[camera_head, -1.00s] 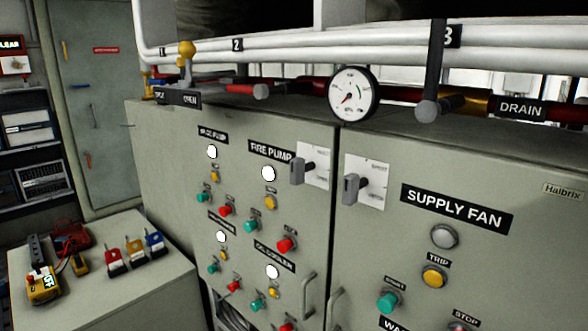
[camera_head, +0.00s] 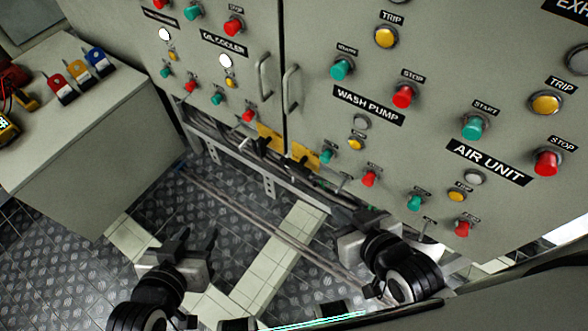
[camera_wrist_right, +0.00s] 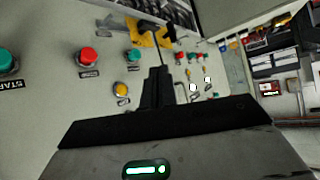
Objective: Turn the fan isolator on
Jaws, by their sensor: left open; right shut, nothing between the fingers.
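My left gripper (camera_head: 190,243) is open and empty, low over the floor in front of the cabinet. My right gripper (camera_head: 370,218) is low beside the cabinet front, below the wash pump controls. In the right wrist view its fingers (camera_wrist_right: 157,82) are shut with nothing between them, in front of the panel.
The grey cabinet (camera_head: 232,85) carries several push buttons, lamps and two vertical door handles (camera_head: 290,93). Yellow plates (camera_head: 303,155) with black parts sit at its lower edge. A bench (camera_head: 95,120) with coloured padlocks (camera_head: 78,70) stands left. Chequered floor (camera_head: 255,210) lies between.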

